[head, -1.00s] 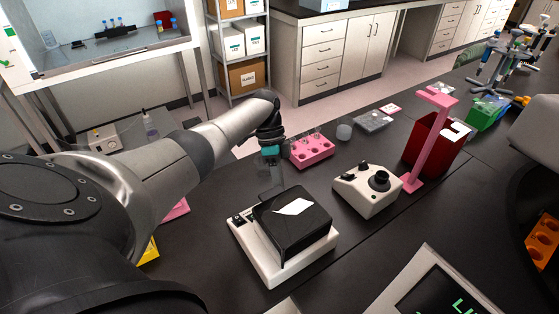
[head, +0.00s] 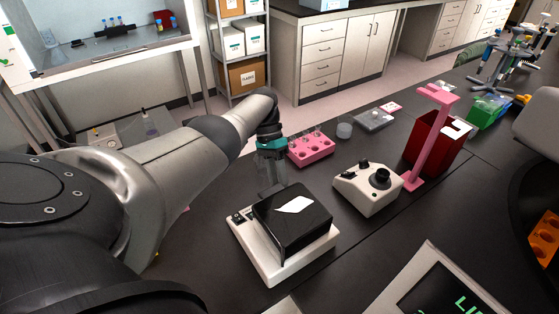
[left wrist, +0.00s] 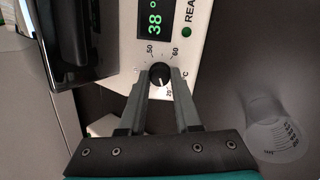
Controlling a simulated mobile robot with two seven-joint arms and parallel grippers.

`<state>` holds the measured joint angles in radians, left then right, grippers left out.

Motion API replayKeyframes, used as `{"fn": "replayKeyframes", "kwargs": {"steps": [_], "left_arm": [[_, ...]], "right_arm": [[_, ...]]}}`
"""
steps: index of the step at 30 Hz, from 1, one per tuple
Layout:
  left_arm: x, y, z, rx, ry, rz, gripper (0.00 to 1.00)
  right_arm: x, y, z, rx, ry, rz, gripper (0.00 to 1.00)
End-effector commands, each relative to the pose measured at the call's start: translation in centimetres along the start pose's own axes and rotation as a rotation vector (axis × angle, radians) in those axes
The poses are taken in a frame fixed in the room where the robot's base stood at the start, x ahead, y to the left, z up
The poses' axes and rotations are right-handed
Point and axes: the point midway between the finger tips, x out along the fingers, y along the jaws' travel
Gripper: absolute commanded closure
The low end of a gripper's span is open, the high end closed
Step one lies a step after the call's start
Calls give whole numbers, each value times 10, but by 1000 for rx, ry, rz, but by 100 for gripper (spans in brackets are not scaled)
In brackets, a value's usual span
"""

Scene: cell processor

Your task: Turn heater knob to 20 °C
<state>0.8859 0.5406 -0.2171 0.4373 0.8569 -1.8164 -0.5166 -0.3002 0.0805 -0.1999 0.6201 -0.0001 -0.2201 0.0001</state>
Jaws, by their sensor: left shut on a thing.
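The heater (head: 262,255) is a white base with a black block on top, on the dark bench in the head view. In the left wrist view, its small black knob (left wrist: 160,73) has a white pointer mark on its lower side, near a partly hidden "20" marking. Scale marks 50 and 60 show above the knob, and the green display (left wrist: 154,20) reads 38. My left gripper (left wrist: 161,84) is shut on the knob, one finger on each side. In the head view, my left gripper (head: 272,186) is at the heater's far side, where the knob is hidden. My right gripper is not in view.
A white device with a black knob (head: 368,188) stands right of the heater. A pink tube rack (head: 311,150) is behind it. A red bin (head: 430,145) and pink stand (head: 433,140) are further right. A clear container (left wrist: 275,132) is right of the gripper.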

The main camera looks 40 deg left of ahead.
Motion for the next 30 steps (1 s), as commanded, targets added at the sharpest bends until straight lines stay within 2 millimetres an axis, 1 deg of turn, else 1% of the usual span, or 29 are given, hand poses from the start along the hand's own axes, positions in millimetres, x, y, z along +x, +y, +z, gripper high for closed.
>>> {"fn": "replayKeyframes", "kwargs": {"steps": [4, 10, 26, 27, 30], "left_arm": [[-1, 0, 0, -71, 1, 10, 100], [-1, 0, 0, -126, 0, 15, 100], [-2, 0, 0, -145, 2, 17, 100], [-2, 0, 0, -145, 2, 17, 64], [-2, 0, 0, -145, 2, 17, 52]], "right_arm": [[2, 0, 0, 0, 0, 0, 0], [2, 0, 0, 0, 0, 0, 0], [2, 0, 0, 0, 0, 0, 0], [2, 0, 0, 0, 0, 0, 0], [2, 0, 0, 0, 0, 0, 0]]}}
